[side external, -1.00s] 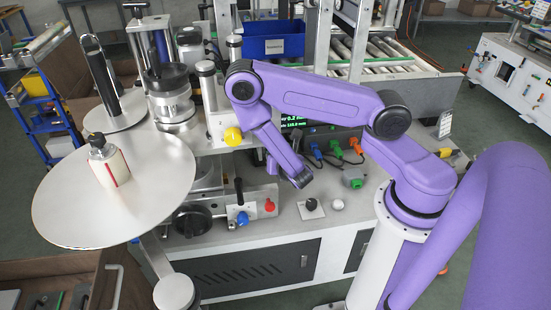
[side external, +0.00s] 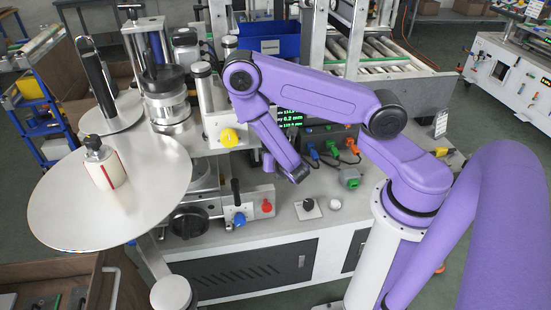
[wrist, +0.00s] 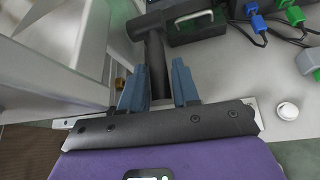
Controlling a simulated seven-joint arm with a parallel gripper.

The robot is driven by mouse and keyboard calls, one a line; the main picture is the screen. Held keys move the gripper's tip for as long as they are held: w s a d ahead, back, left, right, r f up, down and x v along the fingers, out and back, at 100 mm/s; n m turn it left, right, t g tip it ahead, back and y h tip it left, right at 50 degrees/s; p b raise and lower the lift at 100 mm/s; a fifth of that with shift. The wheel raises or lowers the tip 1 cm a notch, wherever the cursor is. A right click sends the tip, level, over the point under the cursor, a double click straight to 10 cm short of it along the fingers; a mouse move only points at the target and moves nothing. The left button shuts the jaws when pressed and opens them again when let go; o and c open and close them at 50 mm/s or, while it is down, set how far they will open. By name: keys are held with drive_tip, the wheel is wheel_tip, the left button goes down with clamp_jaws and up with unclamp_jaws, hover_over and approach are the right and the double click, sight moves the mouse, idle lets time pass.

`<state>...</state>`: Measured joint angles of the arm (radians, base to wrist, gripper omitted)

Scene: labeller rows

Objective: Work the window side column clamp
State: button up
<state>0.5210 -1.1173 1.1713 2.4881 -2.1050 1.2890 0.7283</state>
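The column clamp appears to be the black T-shaped handle (wrist: 155,58) in the wrist view. Its stem runs down between my two blue-grey fingers and its crossbar lies beyond the fingertips. My gripper (wrist: 160,78) is open, with one finger on each side of the stem and what look like narrow gaps. I cannot tell whether either finger touches it. In the side external view my gripper (side external: 297,174) points down beside the labeller's front, and the arm hides the handle there.
A black knob (side external: 308,204) on a plate and a white button (side external: 335,204) are close below my gripper. Blue (side external: 239,219) and red (side external: 266,206) knobs lie left. Coloured cable plugs (side external: 333,147) and a grey box (side external: 348,178) lie right. A round disc (side external: 60,215) carries a bottle (side external: 102,165).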

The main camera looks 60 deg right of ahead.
drive_tip(key=v, duration=1.7)
idle(0.3)
drive_tip(key=shift+s+r, duration=0.15)
drive_tip(key=shift+a, duration=0.1)
drive_tip(key=shift+a+f+m+t+h, duration=0.75)
drive_tip(key=shift+f+t+h, duration=1.3)
drive_tip(key=shift+f, duration=2.05)
drive_tip(key=shift+n+g+h, duration=0.25)
drive_tip(key=shift+g+h, duration=0.1)
drive_tip(key=x, duration=1.7)
drive_tip(key=shift+w, duration=0.2)
drive_tip(key=shift+a, duration=0.1)
clamp_jaws()
